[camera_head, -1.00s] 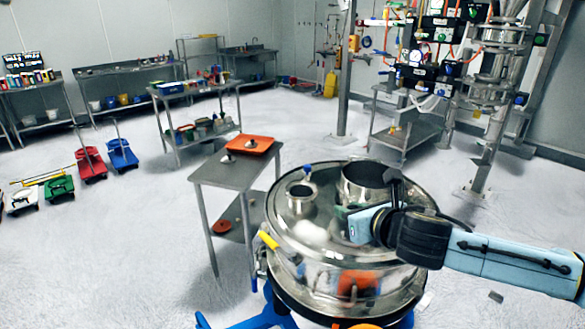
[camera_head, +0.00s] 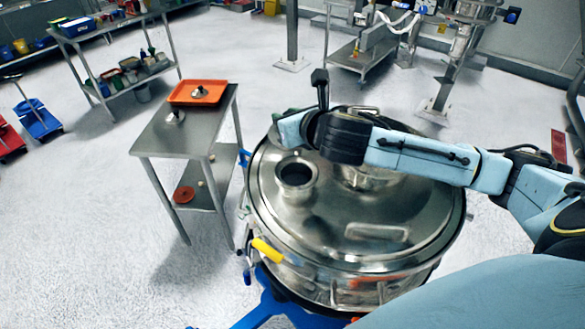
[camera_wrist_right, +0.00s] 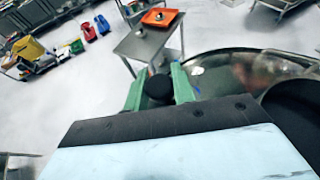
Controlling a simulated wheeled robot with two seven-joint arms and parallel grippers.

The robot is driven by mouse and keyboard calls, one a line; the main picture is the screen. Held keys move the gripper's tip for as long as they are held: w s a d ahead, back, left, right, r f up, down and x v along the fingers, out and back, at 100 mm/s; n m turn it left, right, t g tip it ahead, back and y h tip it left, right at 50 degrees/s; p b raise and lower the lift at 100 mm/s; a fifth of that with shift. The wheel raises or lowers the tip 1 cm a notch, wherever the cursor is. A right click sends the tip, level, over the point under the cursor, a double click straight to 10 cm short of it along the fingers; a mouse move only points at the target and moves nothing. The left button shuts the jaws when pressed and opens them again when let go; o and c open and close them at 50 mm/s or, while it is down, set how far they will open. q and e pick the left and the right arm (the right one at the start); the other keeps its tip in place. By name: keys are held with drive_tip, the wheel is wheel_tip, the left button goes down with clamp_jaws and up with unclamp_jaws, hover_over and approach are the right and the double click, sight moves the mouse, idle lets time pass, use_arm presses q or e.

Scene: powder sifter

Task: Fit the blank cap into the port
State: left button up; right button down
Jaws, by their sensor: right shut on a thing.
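The steel sifter lid carries a small round open port (camera_head: 297,190) with a raised collar and a dark inside. My right gripper (camera_head: 284,115) is over the far left edge of the lid, beyond the port. In the right wrist view its green fingers (camera_wrist_right: 159,84) are shut on a dark round thing (camera_wrist_right: 158,88); I cannot tell whether this is the blank cap. A metal piece with a stub (camera_head: 199,92) lies in the orange tray, and a similar one (camera_head: 175,117) stands on the bare tabletop. My left gripper is not in view.
The steel side table (camera_head: 180,145) stands left of the sifter and bears the orange tray (camera_head: 186,100). A red disc (camera_head: 184,194) is on its lower shelf. A second, larger collar (camera_head: 365,180) is partly under my right arm. A yellow handle (camera_head: 267,250) sticks out in front.

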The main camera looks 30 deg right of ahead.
drive_tip(key=shift+s+m+h, duration=0.3)
drive_tip(key=shift+m+h, duration=0.6)
drive_tip(key=shift+h, duration=0.2)
drive_tip(key=shift+s+d+f+m+g+h, duration=0.25)
drive_tip(key=shift+d+m+g+h, duration=0.2)
drive_tip(key=shift+m+h, duration=0.2)
hover_over(296, 168)
wheel_tip(296, 168, down, 6)
drive_tip(key=shift+r, duration=0.1)
drive_tip(key=shift+f, duration=2.05)
drive_tip(key=c, duration=1.2)
unclamp_jaws()
drive_tip(key=shift+f, duration=0.2)
drive_tip(key=shift+o, duration=0.2)
